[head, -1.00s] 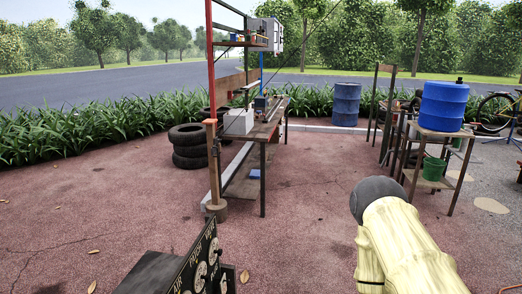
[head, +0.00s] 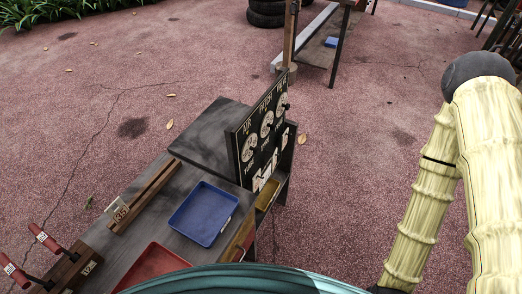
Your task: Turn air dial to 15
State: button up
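A black upright panel (head: 262,135) stands at the end of a dark wooden cart (head: 215,130). It carries several round pale dials in a slanted row, each under a white label. The dial under the label that appears to read "AIR" (head: 250,148) is the leftmost one. Its pointer setting is too small to read. My arm, yellow and bamboo-like, is at the right, well apart from the panel. My gripper is not visible in the head view.
A blue tray (head: 204,214) and a red tray (head: 154,268) lie on the cart top. Red-handled parts (head: 45,238) are at the lower left. A workbench (head: 325,45) and tyres (head: 265,12) stand behind. The paved ground between is mostly clear.

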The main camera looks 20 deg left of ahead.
aim_at(250, 148)
jog(key=u, duration=0.05)
jog(key=k, duration=0.5)
jog(key=z, duration=0.75)
jog(key=i, duration=0.75)
jog(key=u, duration=1)
